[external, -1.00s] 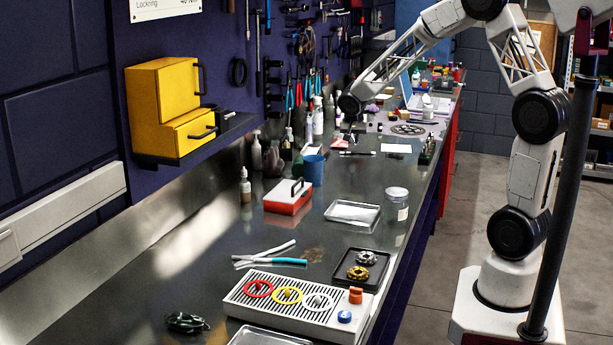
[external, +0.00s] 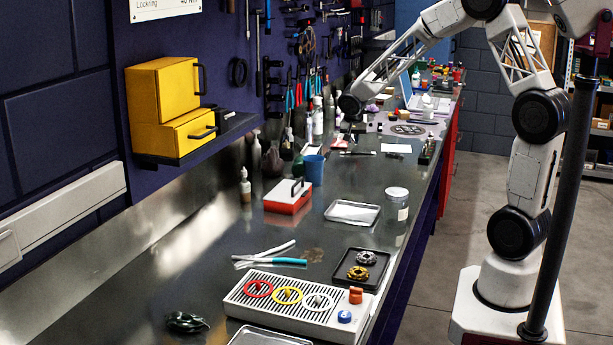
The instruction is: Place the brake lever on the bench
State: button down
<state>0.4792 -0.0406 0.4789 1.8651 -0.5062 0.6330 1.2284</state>
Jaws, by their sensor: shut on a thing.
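My gripper (external: 350,126) is at the far part of the bench, just below my black wrist, and shows very small. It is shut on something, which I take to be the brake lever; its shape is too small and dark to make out. The bench (external: 215,275) is a long dark metal top running from the near left to the far right. My gripper is over the bench, near the tool wall. I cannot tell whether the held thing touches the bench top.
Below my gripper lie small dark tools (external: 357,153) and a white sheet (external: 396,148). A blue cup (external: 313,170), a red-and-white box (external: 288,204), a metal tray (external: 352,203) and a clear jar (external: 397,196) stand nearer. Bare bench shows between them.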

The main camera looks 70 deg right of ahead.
jog(key=shift+r, duration=0.15)
notch_tip(320, 180, up, 11)
jog(key=w+a+n+t+y, duration=0.1)
jog(key=w+a+n, duration=0.2)
jog(key=a, duration=1.1)
jog(key=w+a+n+t, duration=0.1)
jog(key=w+a+n, duration=0.2)
jog(key=a, duration=1)
jog(key=w+a+n+t+y, duration=0.1)
jog(key=w+a+n, duration=0.3)
jog(key=a, duration=1)
jog(key=s+a+n+y, duration=0.1)
jog(key=s+a+n, duration=0.35)
jog(key=a, duration=0.95)
jog(key=s+a+n+y, duration=0.2)
jog(key=s+a, duration=0.5)
jog(key=a, duration=0.6)
jog(key=s+a+n+y, duration=0.1)
jog(key=s+a+n, duration=0.3)
jog(key=a, duration=1)
jog(key=shift+m, duration=0.35)
jog(key=f, duration=0.6)
jog(key=s+f, duration=0.1)
jog(key=f, duration=0.3)
jog(key=shift+d+f, duration=0.1)
jog(key=shift+d, duration=0.15)
jog(key=shift+f, duration=0.45)
